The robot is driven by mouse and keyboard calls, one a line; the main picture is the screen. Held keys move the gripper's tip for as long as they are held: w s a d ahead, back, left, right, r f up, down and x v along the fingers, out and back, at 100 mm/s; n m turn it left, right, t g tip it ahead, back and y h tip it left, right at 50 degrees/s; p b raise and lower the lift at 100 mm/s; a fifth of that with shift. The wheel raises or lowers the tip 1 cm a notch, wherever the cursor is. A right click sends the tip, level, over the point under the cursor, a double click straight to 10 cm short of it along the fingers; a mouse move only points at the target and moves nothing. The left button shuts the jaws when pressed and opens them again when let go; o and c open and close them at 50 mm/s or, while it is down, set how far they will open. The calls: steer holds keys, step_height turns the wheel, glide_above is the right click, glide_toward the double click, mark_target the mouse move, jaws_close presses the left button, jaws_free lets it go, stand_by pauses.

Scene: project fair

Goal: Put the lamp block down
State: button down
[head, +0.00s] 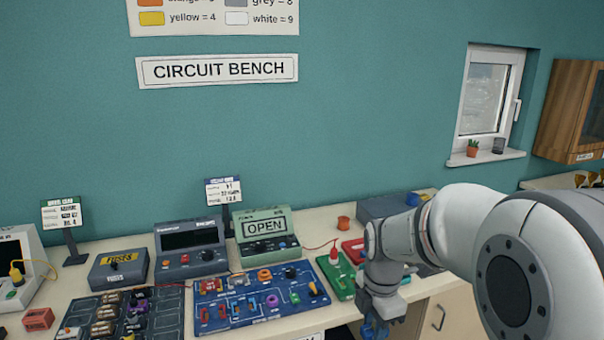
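My gripper (376,325) is low in the head view, just past the front edge of the bench. Blue parts show at its tip; I cannot tell whether they are its fingers or a held thing. Whether it is open or shut is not clear. I cannot surely pick out the lamp block. A green block (341,286) with a red-topped piece stands on the bench left of my gripper, apart from it. A red block (353,250) lies behind it, partly hidden by my arm.
A blue circuit board (238,314) with several parts lies on the bench (110,275). A green meter (264,236) reading OPEN, a dark grey meter (190,248) and a FUSES box (119,270) stand behind. A dark parts tray (165,325) is at front left. My arm covers the right side.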

mark_target(371, 324)
steer(key=shift+w+a+f+m, duration=0.1)
steer(key=shift+a+f+m, duration=0.1)
steer(key=shift+f+m, duration=0.15)
steer(key=shift+w+d+f+m, duration=0.15)
steer(key=shift+w+f+m, duration=0.7)
steer(key=shift+w, duration=0.1)
steer(key=shift+w+f+m, duration=0.1)
steer(key=shift+f+m, duration=0.55)
steer(key=shift+m, duration=0.25)
steer(key=w+f+m, duration=0.2)
steer(key=f+m, duration=0.6)
steer(key=w+f+m, duration=0.3)
steer(key=f+m, duration=0.6)
steer(key=shift+w+a, duration=0.2)
steer(key=shift+w, duration=0.15)
steer(key=shift+d+f, duration=0.1)
